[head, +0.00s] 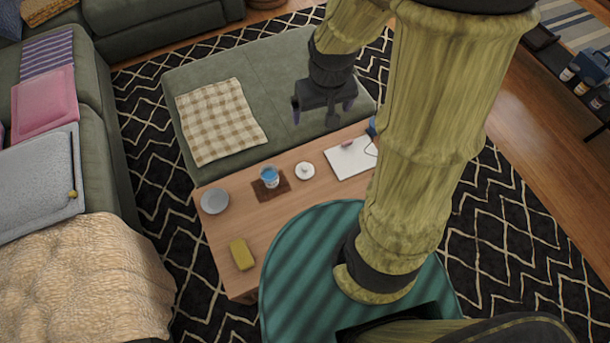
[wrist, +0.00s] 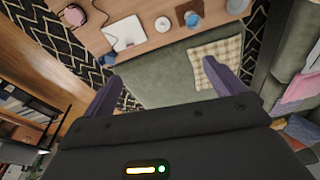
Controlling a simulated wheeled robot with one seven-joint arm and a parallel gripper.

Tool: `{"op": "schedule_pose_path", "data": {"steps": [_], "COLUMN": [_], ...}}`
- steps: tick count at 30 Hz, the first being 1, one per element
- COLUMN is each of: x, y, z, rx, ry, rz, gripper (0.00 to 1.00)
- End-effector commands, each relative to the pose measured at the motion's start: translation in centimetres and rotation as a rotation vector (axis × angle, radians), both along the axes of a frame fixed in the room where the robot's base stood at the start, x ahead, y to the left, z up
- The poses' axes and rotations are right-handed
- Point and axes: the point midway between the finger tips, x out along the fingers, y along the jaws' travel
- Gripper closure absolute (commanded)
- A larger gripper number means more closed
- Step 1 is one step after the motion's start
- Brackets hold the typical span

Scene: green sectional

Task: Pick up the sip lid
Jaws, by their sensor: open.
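A small round white lid with a raised middle (head: 305,170), which looks like the sip lid, lies flat on the wooden coffee table (head: 225,243). It also shows in the wrist view near the top, as a white disc (wrist: 162,23). My gripper (head: 322,108) is open and empty. It hangs above the green ottoman, beyond the table, well apart from the lid. In the wrist view both purple fingers (wrist: 160,75) are spread with nothing between them.
Beside the lid, a blue-and-white cup (head: 269,178) stands on a brown mat. The table also holds a grey bowl (head: 214,201), a yellow block (head: 242,255) and a white notebook (head: 350,160). A checked cloth (head: 219,122) lies on the ottoman (head: 190,75).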

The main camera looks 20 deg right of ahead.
Motion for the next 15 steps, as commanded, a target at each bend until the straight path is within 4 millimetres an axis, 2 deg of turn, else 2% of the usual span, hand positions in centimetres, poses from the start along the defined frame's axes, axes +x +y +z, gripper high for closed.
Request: {"op": "schedule_pose_path", "data": {"steps": [1, 8, 15], "x": [1.0, 4.9, 8.5], "y": [0.0, -0.1, -0.3], "z": [-3.5, -11.9, -21.3], "rx": [-0.002, -0.011, -0.014], "ry": [0.014, 0.062, 0.111], "rz": [0.009, 0.05, 0.09], "gripper": [0.05, 0.05, 0.05]}}
